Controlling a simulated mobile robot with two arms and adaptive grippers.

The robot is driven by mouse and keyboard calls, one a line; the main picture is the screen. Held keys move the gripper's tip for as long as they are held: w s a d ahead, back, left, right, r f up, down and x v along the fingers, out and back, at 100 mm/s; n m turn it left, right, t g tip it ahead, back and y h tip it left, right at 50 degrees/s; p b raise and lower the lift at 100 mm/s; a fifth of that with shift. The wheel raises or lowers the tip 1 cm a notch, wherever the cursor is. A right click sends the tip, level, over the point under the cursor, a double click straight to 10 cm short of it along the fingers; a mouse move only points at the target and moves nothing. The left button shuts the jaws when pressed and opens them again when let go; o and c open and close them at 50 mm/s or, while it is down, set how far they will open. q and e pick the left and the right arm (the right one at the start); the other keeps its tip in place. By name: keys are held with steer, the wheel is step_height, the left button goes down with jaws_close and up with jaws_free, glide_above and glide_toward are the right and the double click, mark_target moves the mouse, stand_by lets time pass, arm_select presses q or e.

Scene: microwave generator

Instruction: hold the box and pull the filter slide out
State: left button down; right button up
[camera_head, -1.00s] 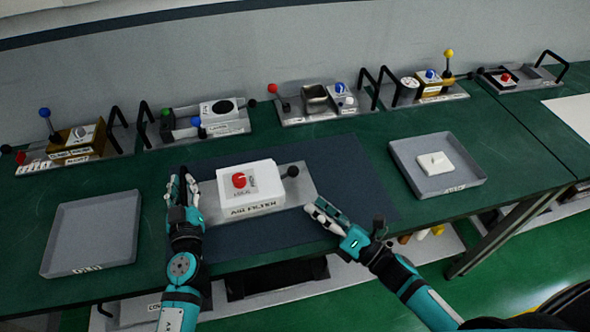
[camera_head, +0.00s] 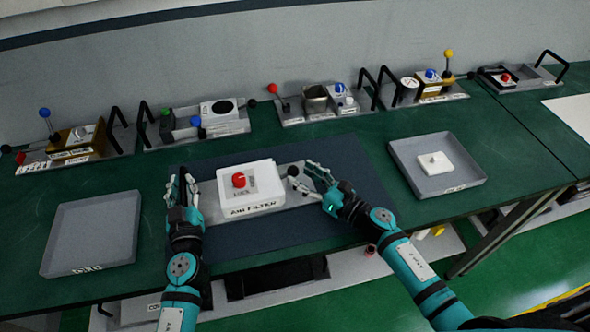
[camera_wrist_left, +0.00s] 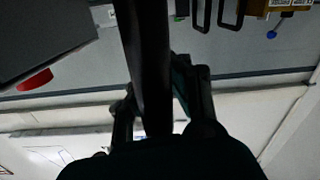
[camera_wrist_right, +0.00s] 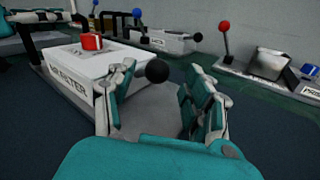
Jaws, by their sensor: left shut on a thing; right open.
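The white AIR FILTER box (camera_head: 262,200) with a red knob (camera_head: 238,180) sits on a grey base plate on the dark mat. The filter slide's black ball knob (camera_head: 293,171) sticks out at its right. My left gripper (camera_head: 183,190) is at the box's left side, shut on a black bar handle (camera_wrist_left: 150,60), seen between its fingers in the left wrist view. My right gripper (camera_head: 301,176) is open at the right of the box. In the right wrist view the ball knob (camera_wrist_right: 157,71) appears between its spread fingers, near the tips, with no clear contact.
An empty grey tray (camera_head: 92,235) stands at left; another tray (camera_head: 465,180) at right holds a white piece (camera_head: 434,162). Several devices with levers and black handles line the back wall.

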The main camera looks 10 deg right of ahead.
mark_target(296, 171)
steer(key=shift+x, duration=1.65)
steer(key=shift+d+f, duration=0.1)
jaws_close()
